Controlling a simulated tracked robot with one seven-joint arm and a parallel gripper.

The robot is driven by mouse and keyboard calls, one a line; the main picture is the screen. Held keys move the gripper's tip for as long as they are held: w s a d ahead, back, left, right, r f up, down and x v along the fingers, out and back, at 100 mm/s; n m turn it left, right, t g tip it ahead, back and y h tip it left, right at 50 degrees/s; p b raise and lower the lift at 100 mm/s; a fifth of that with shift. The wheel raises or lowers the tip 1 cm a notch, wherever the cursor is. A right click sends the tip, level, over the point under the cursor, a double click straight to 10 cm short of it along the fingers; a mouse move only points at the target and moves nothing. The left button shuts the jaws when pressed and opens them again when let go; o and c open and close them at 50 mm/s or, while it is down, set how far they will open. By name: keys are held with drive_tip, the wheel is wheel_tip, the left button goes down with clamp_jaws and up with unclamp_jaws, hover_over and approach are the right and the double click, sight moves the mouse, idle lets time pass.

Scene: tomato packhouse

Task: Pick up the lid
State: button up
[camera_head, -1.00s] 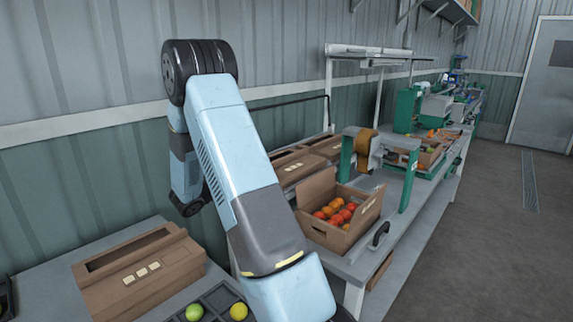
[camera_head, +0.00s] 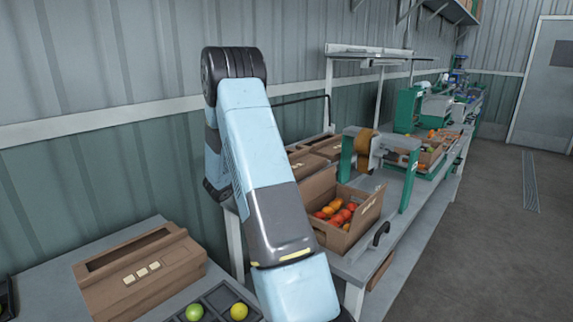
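I cannot single out a separate loose lid. A closed brown carton (camera_head: 140,278), with a dark slot and several pale labels on its top, sits on the grey table at the lower left. Other closed brown cartons (camera_head: 328,147) lie on the bench behind an open brown box (camera_head: 362,228). The open box holds red and orange tomatoes (camera_head: 338,212) and has its back flap raised. My arm crosses the middle of the view and hides part of the bench. My gripper is below the picture's edge and does not show.
A dark compartment tray (camera_head: 218,298) with a green and a yellow tomato lies at the bottom. A green-framed tape machine (camera_head: 372,152) stands over the bench, and a black handled tool (camera_head: 379,235) lies at its front edge. The floor at right is clear.

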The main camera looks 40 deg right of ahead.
drive_tip(key=shift+w+d, duration=0.1)
drive_tip(key=shift+d, duration=0.35)
drive_tip(key=shift+c, duration=0.3)
clamp_jaws()
